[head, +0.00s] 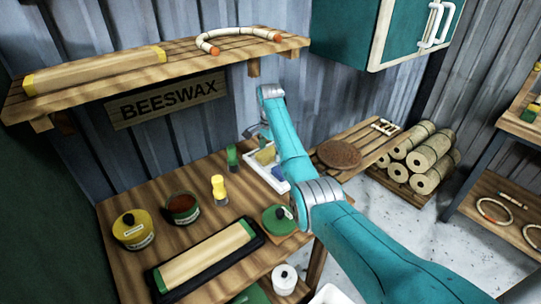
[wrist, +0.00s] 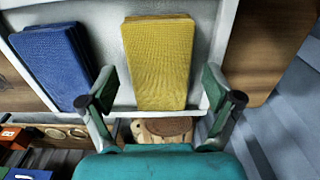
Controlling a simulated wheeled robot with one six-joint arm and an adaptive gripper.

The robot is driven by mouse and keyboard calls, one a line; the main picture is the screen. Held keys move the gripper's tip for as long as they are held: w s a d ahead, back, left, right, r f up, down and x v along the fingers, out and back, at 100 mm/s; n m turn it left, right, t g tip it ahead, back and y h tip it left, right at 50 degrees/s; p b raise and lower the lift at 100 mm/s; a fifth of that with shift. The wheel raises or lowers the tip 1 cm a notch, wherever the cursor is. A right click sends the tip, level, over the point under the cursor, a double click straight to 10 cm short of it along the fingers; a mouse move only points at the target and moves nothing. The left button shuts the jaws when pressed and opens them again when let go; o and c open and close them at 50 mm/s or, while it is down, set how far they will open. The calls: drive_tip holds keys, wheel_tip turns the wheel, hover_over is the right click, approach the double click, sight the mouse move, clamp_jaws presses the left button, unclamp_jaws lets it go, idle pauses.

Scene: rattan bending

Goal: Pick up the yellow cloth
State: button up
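The yellow cloth (wrist: 158,60) is a folded, textured pad in a white tray (wrist: 90,12). It stands in the middle of the wrist view and shows small in the head view (head: 265,155). A blue cloth (wrist: 52,62) sits to its left in the same tray. My gripper (wrist: 160,88) is open, one green-padded finger on each side of the yellow cloth's lower part in the picture. I see gaps between cloth and fingers; the depth between them is hard to tell. In the head view my gripper (head: 257,132) is partly hidden by my arm, above the tray.
The workbench (head: 135,185) also holds a yellow pot (head: 132,232), an open dark-red tin (head: 181,208), a yellow bottle (head: 219,187) and a green bottle (head: 232,158). A shelf (head: 200,58) hangs above. A green-lidded container (head: 277,219) is near my arm.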

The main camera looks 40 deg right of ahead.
sight(270, 152)
drive_tip(key=c, duration=0.9)
wheel_tip(270, 152, up, 10)
